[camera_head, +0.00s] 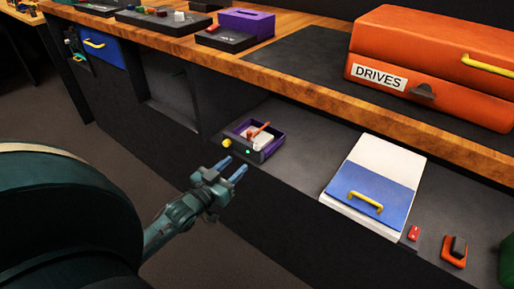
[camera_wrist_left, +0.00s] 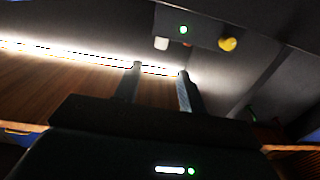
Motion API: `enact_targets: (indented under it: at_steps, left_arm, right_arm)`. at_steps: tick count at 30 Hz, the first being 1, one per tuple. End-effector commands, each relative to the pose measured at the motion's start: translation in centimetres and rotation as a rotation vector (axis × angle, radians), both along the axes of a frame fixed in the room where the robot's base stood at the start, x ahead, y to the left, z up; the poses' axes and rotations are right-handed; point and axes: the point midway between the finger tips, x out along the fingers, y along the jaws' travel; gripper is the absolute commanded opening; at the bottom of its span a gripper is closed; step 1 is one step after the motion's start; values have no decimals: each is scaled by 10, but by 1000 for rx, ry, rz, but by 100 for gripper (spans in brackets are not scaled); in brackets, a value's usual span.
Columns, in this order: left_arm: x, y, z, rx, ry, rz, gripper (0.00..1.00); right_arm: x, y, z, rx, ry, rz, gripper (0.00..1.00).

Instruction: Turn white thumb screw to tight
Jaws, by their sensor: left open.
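The white thumb screw (camera_wrist_left: 161,43) shows in the left wrist view as a small pale knob on the front of a dark unit, beside a green light (camera_wrist_left: 183,30). A yellow knob (camera_wrist_left: 227,43) is on the light's other side. In the head view the unit is a purple-edged tray (camera_head: 278,146) on the lower shelf, with the yellow knob (camera_head: 227,143) at its left; I cannot make out the white screw there. My left gripper (camera_head: 234,167) is open and empty, just in front of the tray, apart from it. Its fingers (camera_wrist_left: 160,70) point towards the white screw.
A white and blue drawer box (camera_head: 375,170) with a yellow handle stands right on the shelf. The wooden counter edge (camera_head: 300,88) overhangs above. An orange DRIVES case (camera_head: 440,62) is on the counter. Shelf space between tray and drawer box is clear.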

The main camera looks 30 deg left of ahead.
Motion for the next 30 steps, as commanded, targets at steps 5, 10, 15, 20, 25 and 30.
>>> enact_targets:
  at_steps: [5,10,15,20,25,30]
  left_arm:
    - [35,-1,-1,2,-6,-2,41]
    - [72,-2,0,3,-7,-1,41]
    - [100,-4,-1,2,-4,-1,41]
    - [115,-4,-1,1,-2,-1,41]
    - [121,-5,0,2,-1,-2,41]
    - [120,-5,0,1,-1,-2,41]
  right_arm:
    - [5,3,-3,4,-68,9,36]
    - [7,5,-2,8,-140,15,36]
    - [9,7,0,13,-202,25,36]
    - [9,9,2,16,-239,31,36]
    - [9,9,3,17,-252,34,36]
    - [9,9,4,17,-252,34,36]
